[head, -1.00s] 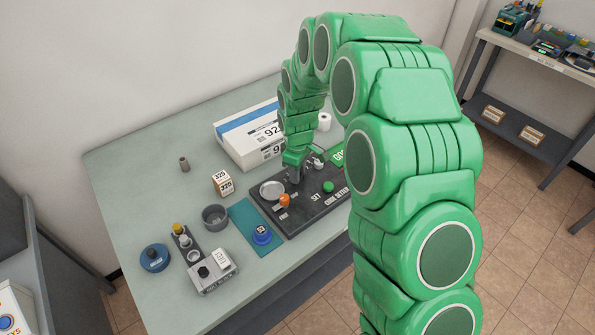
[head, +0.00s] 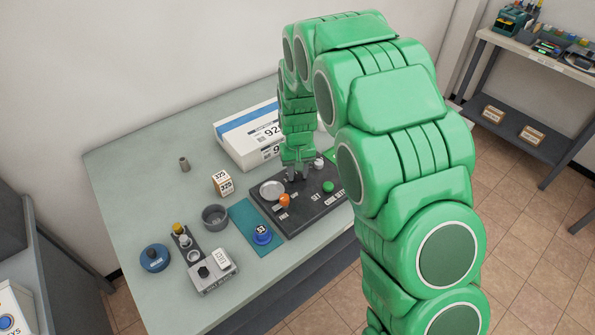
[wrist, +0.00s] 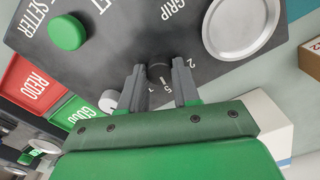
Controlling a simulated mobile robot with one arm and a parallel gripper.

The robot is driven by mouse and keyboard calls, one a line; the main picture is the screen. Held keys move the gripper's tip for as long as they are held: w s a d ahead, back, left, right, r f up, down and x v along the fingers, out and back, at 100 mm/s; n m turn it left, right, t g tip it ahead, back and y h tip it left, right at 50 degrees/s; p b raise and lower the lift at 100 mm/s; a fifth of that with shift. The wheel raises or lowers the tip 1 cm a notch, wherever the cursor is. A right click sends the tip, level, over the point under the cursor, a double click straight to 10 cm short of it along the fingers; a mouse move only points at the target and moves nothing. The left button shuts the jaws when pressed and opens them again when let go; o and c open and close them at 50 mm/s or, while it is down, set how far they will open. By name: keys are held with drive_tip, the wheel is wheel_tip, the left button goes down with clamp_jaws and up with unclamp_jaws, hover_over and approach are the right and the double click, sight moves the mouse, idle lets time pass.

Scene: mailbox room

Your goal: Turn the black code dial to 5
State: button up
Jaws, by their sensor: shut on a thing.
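The black code dial (wrist: 158,72) is between the two grey fingers of my gripper (wrist: 159,66) in the wrist view. My gripper is shut on it from two sides. The digits 2, 5 and 1 show printed around the dial on the dark code setter panel (wrist: 225,75); which one the dial points at cannot be told. In the head view my gripper (head: 298,174) reaches down onto the panel (head: 318,208), just right of a round silver dish (head: 272,189). The dial is hidden there by the fingers.
On the panel are an orange knob (head: 284,200), a green button (head: 328,187) and a white knob (head: 319,163). A white box (head: 240,150) stands behind. A blue mat (head: 244,220) and a grey cup (head: 215,215) are to the left. The table's back left is mostly clear.

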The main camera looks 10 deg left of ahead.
sight(297, 174)
drive_tip(key=shift+m, duration=0.8)
drive_tip(key=o, duration=1.1)
drive_tip(key=shift+c, duration=0.2)
drive_tip(key=shift+r, duration=0.1)
wheel_tip(297, 174, up, 7)
drive_tip(key=shift+w+f, duration=0.1)
drive_tip(key=shift+r, duration=0.4)
